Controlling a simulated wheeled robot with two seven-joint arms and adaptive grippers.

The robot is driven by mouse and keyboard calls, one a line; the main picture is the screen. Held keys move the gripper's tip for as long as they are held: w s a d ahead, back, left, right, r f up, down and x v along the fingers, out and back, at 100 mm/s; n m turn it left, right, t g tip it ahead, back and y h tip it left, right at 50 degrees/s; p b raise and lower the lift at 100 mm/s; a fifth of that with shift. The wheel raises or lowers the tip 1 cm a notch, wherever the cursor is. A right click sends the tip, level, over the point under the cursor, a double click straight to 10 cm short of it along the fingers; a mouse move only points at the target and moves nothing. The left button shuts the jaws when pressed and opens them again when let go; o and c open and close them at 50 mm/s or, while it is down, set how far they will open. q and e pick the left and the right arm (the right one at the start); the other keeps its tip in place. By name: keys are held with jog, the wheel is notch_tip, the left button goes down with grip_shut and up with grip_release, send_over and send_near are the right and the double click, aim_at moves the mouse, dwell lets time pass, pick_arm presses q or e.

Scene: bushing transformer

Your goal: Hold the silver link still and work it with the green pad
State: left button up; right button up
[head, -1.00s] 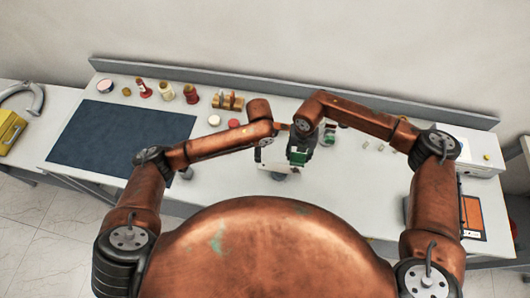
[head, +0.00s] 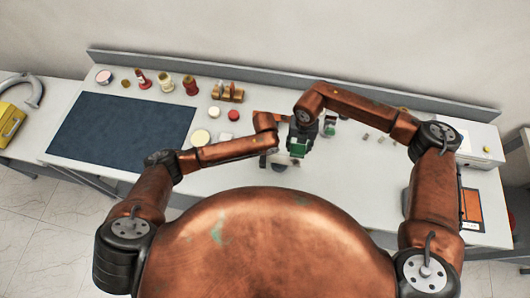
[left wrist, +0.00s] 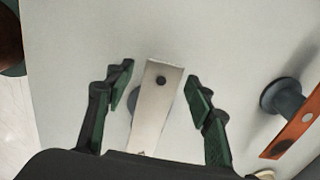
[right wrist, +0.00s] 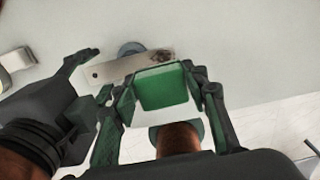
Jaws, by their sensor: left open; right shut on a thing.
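The silver link (left wrist: 156,100), a flat bar with a dark hole near one end, lies between the spread fingers of my left gripper (left wrist: 160,85), with a gap on each side. In the right wrist view the link (right wrist: 112,70) has a dark smudge (right wrist: 160,56) near its right end and a grey round support (right wrist: 130,47) beside it. My right gripper (right wrist: 160,92) is shut on the green pad (right wrist: 163,87), held close to the link's smudged end. Whether the pad touches the link I cannot tell. The pad also shows in the head view (head: 298,150).
An orange bar (left wrist: 298,125) on a grey post (left wrist: 283,97) is right of the link in the left wrist view. A dark blue mat (head: 122,135), small bottles, a wooden rack (head: 228,92) and a cream disc (head: 200,136) occupy the bench's left and back.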

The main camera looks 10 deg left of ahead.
pick_arm(q)
jog(key=shift+f, duration=0.3)
jog(key=shift+c, duration=0.3)
grip_shut()
dwell(0.3)
